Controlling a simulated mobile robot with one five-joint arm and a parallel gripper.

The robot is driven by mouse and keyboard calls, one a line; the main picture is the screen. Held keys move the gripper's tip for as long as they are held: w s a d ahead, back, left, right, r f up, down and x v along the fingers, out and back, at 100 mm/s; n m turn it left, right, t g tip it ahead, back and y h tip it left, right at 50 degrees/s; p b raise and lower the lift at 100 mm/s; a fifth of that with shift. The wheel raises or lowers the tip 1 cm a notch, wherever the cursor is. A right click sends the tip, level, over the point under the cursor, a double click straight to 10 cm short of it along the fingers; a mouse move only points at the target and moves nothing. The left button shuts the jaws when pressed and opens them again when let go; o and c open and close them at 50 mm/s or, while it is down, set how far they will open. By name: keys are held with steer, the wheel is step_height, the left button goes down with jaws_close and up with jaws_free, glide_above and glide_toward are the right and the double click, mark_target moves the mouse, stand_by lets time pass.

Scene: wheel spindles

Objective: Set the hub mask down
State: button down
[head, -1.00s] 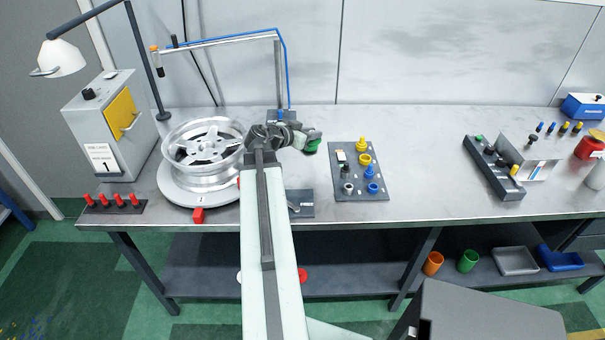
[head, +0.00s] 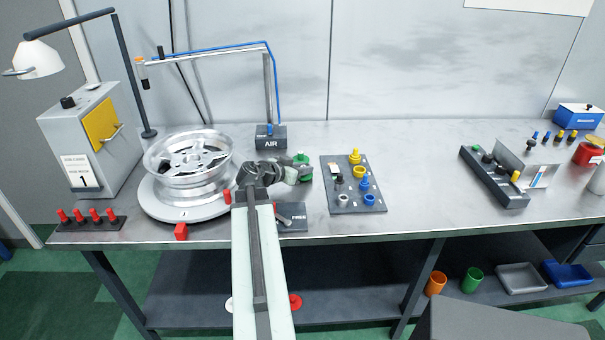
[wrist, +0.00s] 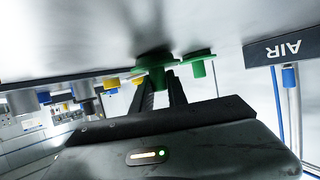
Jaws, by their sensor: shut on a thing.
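The green hub mask (wrist: 155,75) is held between the two fingers of my gripper (wrist: 160,92) in the wrist view, its wide flange toward the bench top and a dark shadow close by it. I cannot tell whether it touches the bench. In the head view my gripper (head: 303,173) is low over the bench, left of the dark tray, and largely covers the mask. A second green flanged piece (wrist: 200,64) stands beside the held one, and it also shows just behind my gripper in the head view (head: 301,158).
A dark tray (head: 347,207) with yellow, blue and other small parts lies to the right. The AIR block (head: 271,143) stands behind left. The wheel (head: 187,160) sits on a round base at left. A dark FREE plate (head: 293,222) lies in front. Bare bench lies right of the tray.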

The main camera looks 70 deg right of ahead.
steer(key=shift+f, duration=0.1)
steer(key=c, duration=1.7)
jaws_free()
steer(key=shift+f, duration=0.1)
steer(key=shift+c, duration=0.2)
steer(key=o, duration=0.4)
